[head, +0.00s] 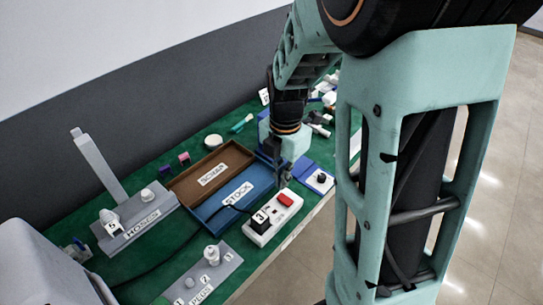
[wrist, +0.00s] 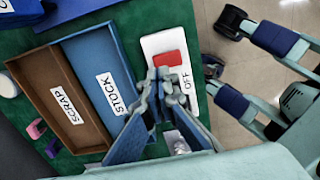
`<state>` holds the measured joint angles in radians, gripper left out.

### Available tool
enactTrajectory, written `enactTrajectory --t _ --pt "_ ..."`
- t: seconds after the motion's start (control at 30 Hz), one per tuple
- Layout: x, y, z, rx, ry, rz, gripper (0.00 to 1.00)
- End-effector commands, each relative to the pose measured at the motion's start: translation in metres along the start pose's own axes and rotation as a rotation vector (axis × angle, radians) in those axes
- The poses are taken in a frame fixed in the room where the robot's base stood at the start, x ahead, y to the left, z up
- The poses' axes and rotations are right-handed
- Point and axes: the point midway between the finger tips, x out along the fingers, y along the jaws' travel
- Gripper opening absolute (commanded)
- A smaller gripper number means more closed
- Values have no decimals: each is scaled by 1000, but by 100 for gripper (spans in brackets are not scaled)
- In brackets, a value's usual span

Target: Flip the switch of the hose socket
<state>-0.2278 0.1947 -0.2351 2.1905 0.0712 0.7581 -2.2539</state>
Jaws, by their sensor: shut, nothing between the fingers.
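The white socket block (head: 272,222) stands at the front edge of the green table. It has a red switch (head: 285,200), a black plug (head: 262,216) and a label with a 3. In the wrist view the red switch (wrist: 170,60) shows uncovered, with the word OFF (wrist: 187,80) beside it. My gripper (head: 283,183) is shut and empty, pointing down close to the switch end of the block. In the wrist view its fingertips (wrist: 164,76) lie just below the red switch; whether they touch the block is unclear. My fingers hide the plug there.
The blue STOCK tray (head: 207,220) and brown SCRAP tray (head: 242,155) lie left of the block. A white block with a black knob (head: 321,179) stands right of my gripper. The HOSES rack (head: 160,215) and a grey rack (head: 230,262) stand left and in front.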

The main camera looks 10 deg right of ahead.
Motion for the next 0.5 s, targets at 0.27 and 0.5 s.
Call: enactTrajectory --t 0.27,0.5 --pt "37 0 0 0 1 -1 0" --pt "43 0 0 0 0 1 0"
